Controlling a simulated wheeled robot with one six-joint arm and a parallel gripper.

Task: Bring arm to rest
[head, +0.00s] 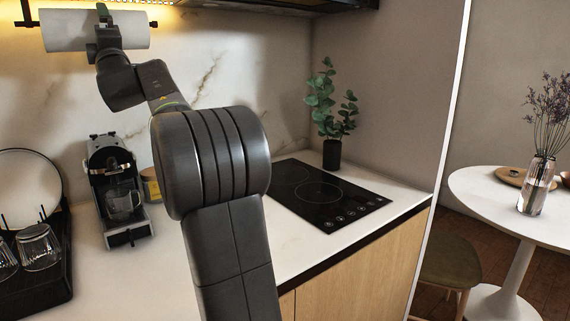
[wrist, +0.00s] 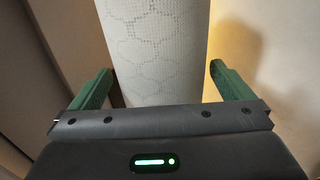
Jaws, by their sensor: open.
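My arm reaches up from the bottom of the head view to the upper left. My gripper (head: 104,22) is in front of a white paper towel roll (head: 65,32) on a dark wall holder. In the wrist view my gripper (wrist: 160,70) is open, with its two green fingers wide apart. The patterned roll (wrist: 160,38) shows between and beyond the fingers. Nothing is visibly gripped; I cannot tell whether a finger touches the roll.
A coffee machine (head: 118,190) and a dark drying rack (head: 62,265) with glasses stand at left. A black hob (head: 325,192) and a potted plant (head: 332,150) are right of my arm. A round white table (head: 480,195) stands far right.

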